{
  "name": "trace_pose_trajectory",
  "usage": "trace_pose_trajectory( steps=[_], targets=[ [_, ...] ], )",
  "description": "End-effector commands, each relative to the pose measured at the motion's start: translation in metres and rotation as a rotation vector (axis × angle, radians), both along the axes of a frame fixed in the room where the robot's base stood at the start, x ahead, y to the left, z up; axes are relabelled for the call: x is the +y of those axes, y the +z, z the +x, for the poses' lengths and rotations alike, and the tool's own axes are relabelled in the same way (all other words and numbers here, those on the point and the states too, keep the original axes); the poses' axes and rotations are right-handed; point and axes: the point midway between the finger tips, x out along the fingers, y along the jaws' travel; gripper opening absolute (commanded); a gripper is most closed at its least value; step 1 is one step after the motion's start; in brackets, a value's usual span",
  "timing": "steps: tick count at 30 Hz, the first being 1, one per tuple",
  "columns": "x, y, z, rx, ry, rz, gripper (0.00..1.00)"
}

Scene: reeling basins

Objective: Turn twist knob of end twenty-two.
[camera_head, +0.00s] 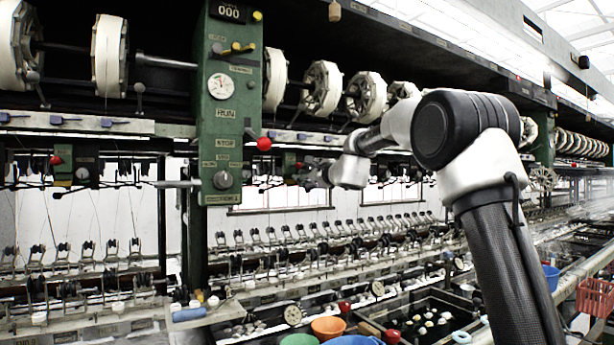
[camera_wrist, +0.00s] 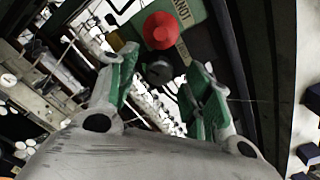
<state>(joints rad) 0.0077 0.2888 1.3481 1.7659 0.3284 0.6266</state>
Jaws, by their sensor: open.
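In the wrist view a small green end box (camera_wrist: 203,38) carries a red ball knob (camera_wrist: 160,31) and a dark round knob (camera_wrist: 159,72). A light label beside the red knob is only partly readable. I cannot read an end number or tell for sure which knob is the twist knob. My gripper (camera_wrist: 163,80) is open, with its green-padded fingers on either side of the dark knob in the picture. Contact is not visible. In the head view my gripper (camera_head: 312,176) is small and sits at the row of end boxes, right of the green post, hiding most of that box.
The green post (camera_head: 228,130) with dials and a red-balled lever (camera_head: 264,144) stands left of my gripper. Another end box (camera_head: 70,172) is farther left. Thread guides and basins lie below. Coloured bowls (camera_head: 328,327) and a red basket (camera_head: 595,298) are in the foreground.

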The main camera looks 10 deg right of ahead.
Motion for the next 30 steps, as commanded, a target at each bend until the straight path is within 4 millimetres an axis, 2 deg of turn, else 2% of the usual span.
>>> trace_pose_trajectory(
  steps=[3, 9, 11, 21, 30],
  targets=[
    [-0.0001, 0.0000, -0.0002, 0.000, 0.000, 0.000, 0.48],
    [0.0000, 0.0000, -0.0003, 0.000, 0.000, 0.000, 0.12],
    [0.0000, 0.0000, -0.0003, 0.000, 0.000, 0.000, 0.04],
    [0.0003, 0.0002, -0.0005, -0.010, 0.001, -0.029, 0.04],
    [0.0006, 0.0002, -0.0005, -0.065, 0.001, -0.198, 0.04]
  ],
)
